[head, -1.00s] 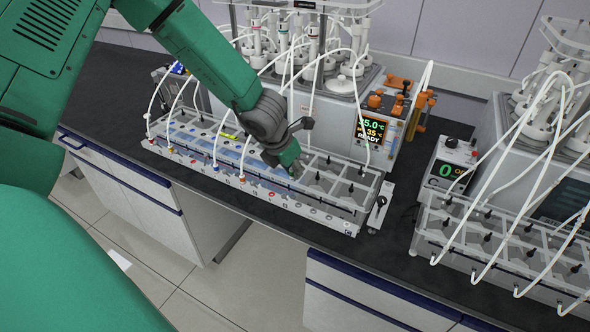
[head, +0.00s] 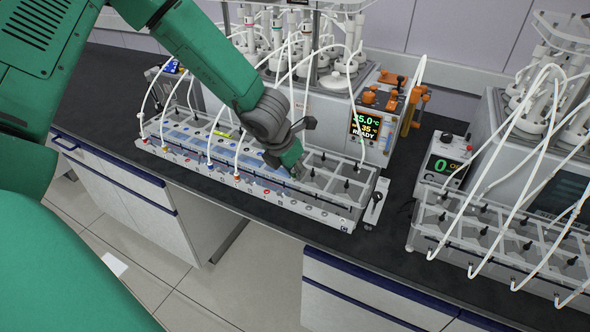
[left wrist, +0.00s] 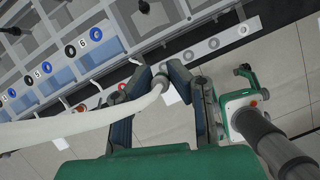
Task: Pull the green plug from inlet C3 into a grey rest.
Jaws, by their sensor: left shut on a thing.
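My left gripper (head: 294,170) is at the front of the long grey rack (head: 325,188), right of its middle. In the left wrist view its dark fingers (left wrist: 163,80) are shut on the end of a white hose (left wrist: 92,124). The plug (left wrist: 161,79) at the hose end lies mostly hidden between the fingers; only a dull grey-green bit shows. Beside the fingertips is a white strip with grey rings (left wrist: 214,43), which look like the rests. A red ring (left wrist: 121,86) lies on the strip left of the fingers. The inlet labels are too small to read. My right gripper is not in view.
Other white hoses (head: 240,150) run down to the rack's left half. A control box with a lit display (head: 367,125) stands behind it. A second rack (head: 500,232) with hoses stands at the right. Dark bench top (head: 395,240) between the racks is partly clear.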

